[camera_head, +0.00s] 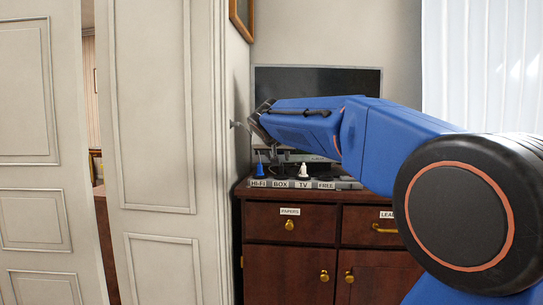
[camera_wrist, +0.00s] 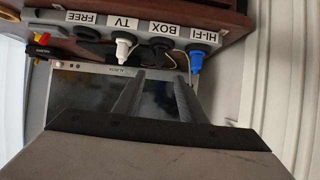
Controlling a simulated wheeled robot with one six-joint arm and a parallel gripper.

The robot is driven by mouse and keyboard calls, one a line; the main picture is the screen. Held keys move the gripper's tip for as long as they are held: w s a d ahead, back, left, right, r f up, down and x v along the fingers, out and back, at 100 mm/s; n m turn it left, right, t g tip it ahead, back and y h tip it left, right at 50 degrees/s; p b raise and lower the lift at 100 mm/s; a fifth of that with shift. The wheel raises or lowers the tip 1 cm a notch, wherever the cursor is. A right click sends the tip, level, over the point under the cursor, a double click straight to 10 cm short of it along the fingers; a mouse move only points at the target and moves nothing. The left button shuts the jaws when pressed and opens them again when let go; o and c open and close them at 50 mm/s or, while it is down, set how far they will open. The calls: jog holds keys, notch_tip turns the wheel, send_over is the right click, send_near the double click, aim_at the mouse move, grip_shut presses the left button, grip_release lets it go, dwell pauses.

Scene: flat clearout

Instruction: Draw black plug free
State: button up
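The black plug (camera_wrist: 166,48) sits in the socket labelled BOX on the grey power strip (camera_wrist: 222,27). In the head view the strip (camera_head: 327,184) lies along the cabinet's front edge, and the black plug is hard to make out there. My gripper (camera_wrist: 159,74) is open and empty in the wrist view. Its two dark fingers point toward the BOX socket, with the black plug just beyond the tips and roughly between them. In the head view my gripper is small and dark, above the strip, and its fingers are unclear.
A blue plug (camera_wrist: 195,62) sits at HI-FI and a white plug (camera_wrist: 123,46) at TV, on either side. FREE holds no plug. A silver device (camera_wrist: 75,100) is close behind. A television (camera_head: 330,80) stands behind; a white door panel (camera_head: 165,120) is left.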

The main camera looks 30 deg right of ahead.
aim_at(282, 169)
jog(key=x, duration=1.6)
jog(key=shift+d, duration=0.1)
jog(key=shift+s, duration=0.1)
grip_shut()
